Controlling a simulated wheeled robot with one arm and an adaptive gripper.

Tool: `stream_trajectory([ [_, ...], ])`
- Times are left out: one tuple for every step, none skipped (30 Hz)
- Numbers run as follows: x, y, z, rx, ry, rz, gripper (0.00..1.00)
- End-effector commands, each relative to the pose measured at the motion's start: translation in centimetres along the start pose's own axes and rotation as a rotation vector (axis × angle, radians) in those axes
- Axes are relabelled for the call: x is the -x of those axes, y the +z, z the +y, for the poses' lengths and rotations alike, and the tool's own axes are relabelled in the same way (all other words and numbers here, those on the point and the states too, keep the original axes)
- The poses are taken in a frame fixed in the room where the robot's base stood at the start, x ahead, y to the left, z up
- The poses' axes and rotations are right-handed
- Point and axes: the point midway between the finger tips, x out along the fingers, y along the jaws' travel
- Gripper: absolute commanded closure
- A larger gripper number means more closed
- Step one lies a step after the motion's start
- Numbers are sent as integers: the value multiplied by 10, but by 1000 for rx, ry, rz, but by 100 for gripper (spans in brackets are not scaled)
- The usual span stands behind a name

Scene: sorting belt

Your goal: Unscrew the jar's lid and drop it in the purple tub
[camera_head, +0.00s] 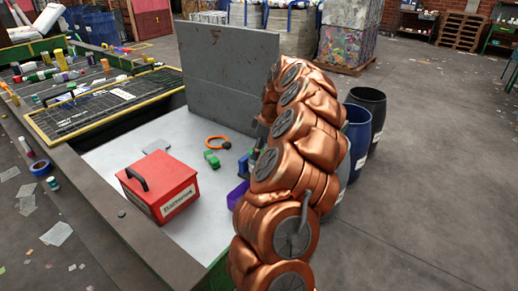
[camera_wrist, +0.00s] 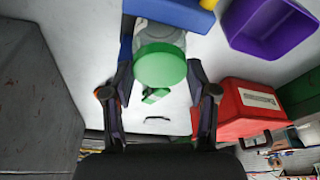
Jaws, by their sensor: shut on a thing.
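The jar (camera_wrist: 160,35) is clear with a round green lid (camera_wrist: 160,66). In the wrist view it stands against a blue block or holder (camera_wrist: 175,10). My gripper (camera_wrist: 160,74) has one finger on each side of the green lid and is shut on it. The lid still sits on the jar. The purple tub (camera_wrist: 268,28) is open and looks empty, just right of the jar in the wrist view. In the head view only part of the purple tub (camera_head: 236,196) shows beside my arm, which hides the jar and my fingertips.
A red toolbox (camera_head: 160,188) stands on the white table (camera_head: 122,160). A green item (camera_head: 211,158) and an orange ring (camera_head: 216,139) lie nearby. A tall grey panel (camera_head: 225,75) rises behind. A belt with mixed litter (camera_head: 60,75) is at left; a blue barrel (camera_head: 357,135) is beyond my arm.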

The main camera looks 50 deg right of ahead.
Motion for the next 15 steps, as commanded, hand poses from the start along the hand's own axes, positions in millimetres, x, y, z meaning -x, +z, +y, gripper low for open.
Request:
stream_trajectory([
  [-5, 1, -2, 36, -20, -4, 74],
  [-5, 1, -2, 61, -26, -3, 74],
  [-5, 1, -1, 95, -34, -4, 74],
  [-4, 1, -1, 120, -41, -4, 74],
  [-4, 1, -1, 144, -48, -4, 74],
  [-4, 1, -1, 174, -56, -3, 74],
  [-4, 1, -1, 193, -61, -3, 74],
  [-4, 1, -1, 210, -65, -2, 74],
  [-4, 1, -1, 229, -70, -2, 74],
  [-4, 1, -2, 240, -74, -3, 74],
  [-3, 1, -2, 248, -76, -3, 74],
  [-3, 1, -2, 254, -78, -3, 74],
  [-3, 1, -2, 256, -79, -3, 74],
  [-3, 1, -2, 256, -79, -3, 74],
  [-3, 1, -2, 256, -79, -3, 74],
])
